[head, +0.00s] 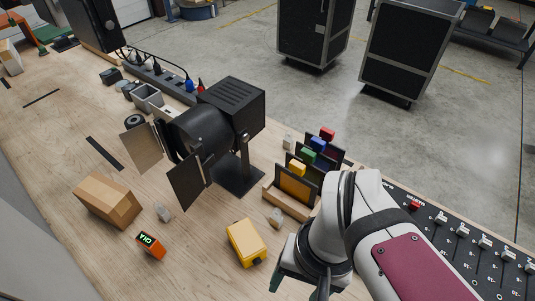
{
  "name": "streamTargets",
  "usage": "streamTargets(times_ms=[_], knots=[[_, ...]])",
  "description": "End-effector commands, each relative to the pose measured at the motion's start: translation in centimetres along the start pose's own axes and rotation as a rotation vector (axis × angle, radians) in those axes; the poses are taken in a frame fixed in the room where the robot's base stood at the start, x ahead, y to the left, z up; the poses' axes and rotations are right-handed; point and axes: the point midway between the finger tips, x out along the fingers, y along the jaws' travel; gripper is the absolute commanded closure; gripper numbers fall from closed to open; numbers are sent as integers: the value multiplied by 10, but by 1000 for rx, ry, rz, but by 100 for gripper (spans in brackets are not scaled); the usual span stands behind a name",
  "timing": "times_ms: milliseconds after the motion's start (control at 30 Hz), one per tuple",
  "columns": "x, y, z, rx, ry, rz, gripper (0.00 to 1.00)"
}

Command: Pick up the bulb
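A black stage lamp with flaps (235,115) stands behind the bulb. A yellow case (246,243) lies between the bulb and my gripper. A rack of coloured-topped panels (298,187) and a fader console (462,250) are to the right. Bare bench surrounds the bulb's right side.

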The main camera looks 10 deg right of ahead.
Motion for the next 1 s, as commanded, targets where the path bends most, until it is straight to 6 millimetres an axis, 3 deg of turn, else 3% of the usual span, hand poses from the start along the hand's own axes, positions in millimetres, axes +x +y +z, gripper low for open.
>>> streamTargets(times_ms=[67,167,300,400,567,800,1000], knots=[[-10,-11,-28,-138,-20,44,34],[-16,-38,-91,-442,-64,134,34],[9,-78,-173,-855,-146,245,34],[34,-98,-210,-1058,-197,295,34],[59,-107,-231,-1190,-235,326,34],[120,-83,-231,-1192,-238,326,34],[151,-71,-231,-1190,-234,325,34]])
